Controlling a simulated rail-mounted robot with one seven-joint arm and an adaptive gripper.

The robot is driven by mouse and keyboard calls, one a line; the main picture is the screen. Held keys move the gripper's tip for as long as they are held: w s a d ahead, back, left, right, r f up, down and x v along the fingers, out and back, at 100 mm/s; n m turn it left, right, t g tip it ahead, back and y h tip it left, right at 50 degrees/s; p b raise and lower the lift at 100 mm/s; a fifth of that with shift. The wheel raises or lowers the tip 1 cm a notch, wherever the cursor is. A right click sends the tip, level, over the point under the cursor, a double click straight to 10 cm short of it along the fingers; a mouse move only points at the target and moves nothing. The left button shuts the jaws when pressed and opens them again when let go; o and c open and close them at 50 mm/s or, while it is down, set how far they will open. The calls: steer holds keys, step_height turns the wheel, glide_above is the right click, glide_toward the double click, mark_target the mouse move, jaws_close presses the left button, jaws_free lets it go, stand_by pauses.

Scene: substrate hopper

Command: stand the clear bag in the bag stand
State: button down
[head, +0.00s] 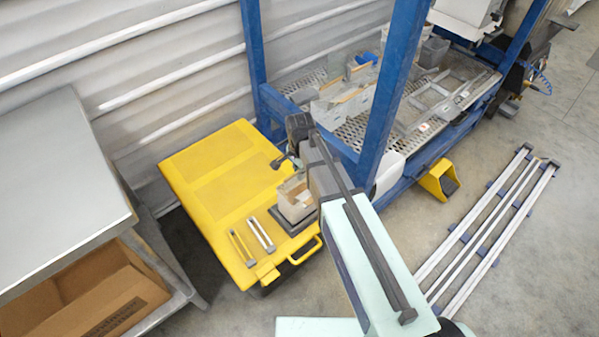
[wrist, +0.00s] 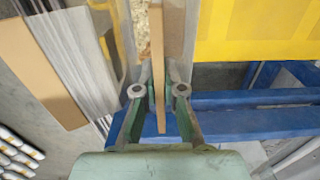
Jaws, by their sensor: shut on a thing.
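In the head view, the clear bag (head: 296,199) shows as a pale, box-like shape with tan contents, roughly upright at the right side of the yellow lid. A dark flat base (head: 291,223), possibly the bag stand, shows directly below it; I cannot tell whether they touch. My gripper (head: 284,161) is above the bag, partly hidden by my arm. In the wrist view, my gripper (wrist: 158,84) is shut on a thin tan upright edge (wrist: 158,45), apparently part of the bag. Flaky tan material (wrist: 139,16) shows beside that edge.
The yellow lid (head: 205,215) carries two narrow strips (head: 251,241) left of the bag. A blue frame (head: 394,85) stands close behind and right. A metal table (head: 60,190) is at left, above a cardboard box (head: 95,295). White rails (head: 490,225) lie on the floor at right.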

steer(key=shift+f, duration=0.55)
stand_by(0.4)
steer(key=c, duration=1.2)
jaws_free()
